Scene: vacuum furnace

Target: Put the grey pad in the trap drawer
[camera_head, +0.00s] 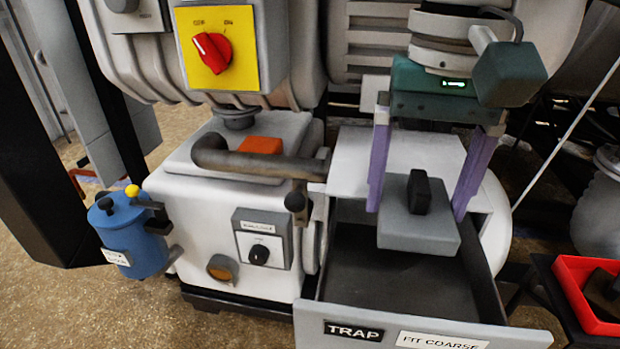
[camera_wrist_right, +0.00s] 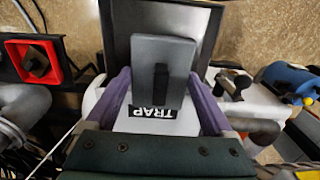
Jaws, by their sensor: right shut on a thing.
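The grey pad (camera_head: 407,231) is a flat grey plate with a black knob on top. My right gripper (camera_head: 420,205) is shut on it, with its purple fingers along two opposite sides. It holds the pad above the open trap drawer (camera_head: 336,322), near the drawer's back end by the white housing. The drawer has a grey front marked TRAP and a dark, empty-looking inside. In the right wrist view, the pad (camera_wrist_right: 148,55) sits between the fingers (camera_wrist_right: 160,80), with the dark drawer behind it. The pad hides part of the drawer. My left gripper is not in view.
A white pump housing (camera_head: 267,205) with a pipe stands left of the drawer. A blue canister (camera_head: 131,240) is farther left. A red tray (camera_head: 568,285) with a dark item lies to the right. A yellow panel with a red switch (camera_head: 212,48) is above.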

